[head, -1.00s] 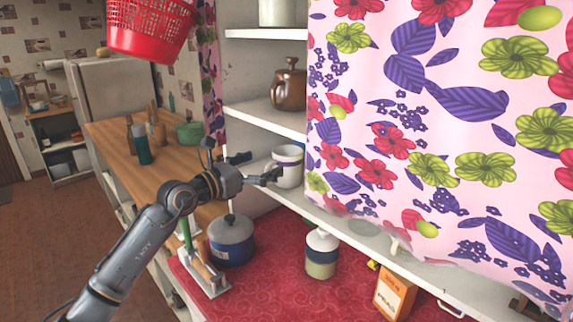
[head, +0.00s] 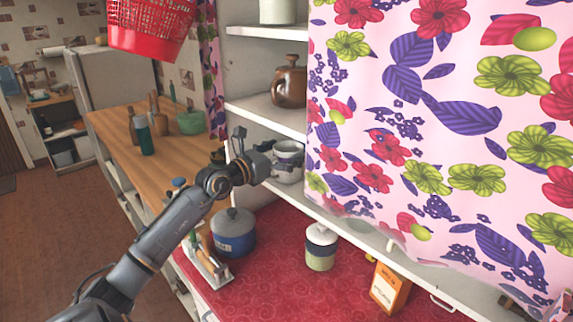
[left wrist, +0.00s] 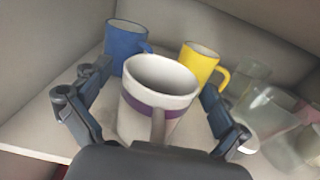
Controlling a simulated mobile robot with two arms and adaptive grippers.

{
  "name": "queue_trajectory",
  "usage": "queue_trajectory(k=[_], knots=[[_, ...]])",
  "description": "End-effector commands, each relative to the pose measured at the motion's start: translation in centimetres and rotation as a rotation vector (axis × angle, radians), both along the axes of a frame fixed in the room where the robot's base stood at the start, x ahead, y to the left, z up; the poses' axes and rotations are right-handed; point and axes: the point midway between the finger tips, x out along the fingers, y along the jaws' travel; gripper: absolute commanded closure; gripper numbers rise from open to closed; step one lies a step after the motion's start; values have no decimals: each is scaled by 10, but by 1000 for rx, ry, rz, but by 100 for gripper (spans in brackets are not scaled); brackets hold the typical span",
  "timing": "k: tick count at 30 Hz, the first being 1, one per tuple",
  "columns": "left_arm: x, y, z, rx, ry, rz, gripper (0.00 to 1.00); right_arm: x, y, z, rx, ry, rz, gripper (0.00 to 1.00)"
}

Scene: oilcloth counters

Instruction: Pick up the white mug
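The white mug (left wrist: 158,82) has a purple band and stands upright on the shelf in the left wrist view, its handle facing my gripper. In the head view the mug (head: 289,149) is on the lower shelf, partly hidden behind my left gripper. My left gripper (left wrist: 152,84) is open, with one finger on each side of the mug; I cannot tell whether they touch it. The gripper also shows in the head view (head: 271,157), at the shelf opening. My right gripper is not in view.
A blue mug (left wrist: 125,45) and a yellow mug (left wrist: 199,65) stand behind the white mug. Clear glasses (left wrist: 265,115) are at the right. A flowered curtain (head: 430,120) hangs right of the shelf opening. A blue pot (head: 233,235) stands on the red counter below.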

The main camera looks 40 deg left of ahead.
Motion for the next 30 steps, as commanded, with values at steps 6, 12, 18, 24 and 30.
queue_trajectory(k=[6,12,18,24,30], knots=[[0,0,0,0,0,0,52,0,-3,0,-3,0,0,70],[0,0,1,1,-3,0,72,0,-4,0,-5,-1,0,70],[0,0,3,1,-3,0,72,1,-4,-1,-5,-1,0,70],[0,1,18,3,-7,1,72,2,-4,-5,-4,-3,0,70],[-7,1,33,0,-1,1,72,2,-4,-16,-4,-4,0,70]])
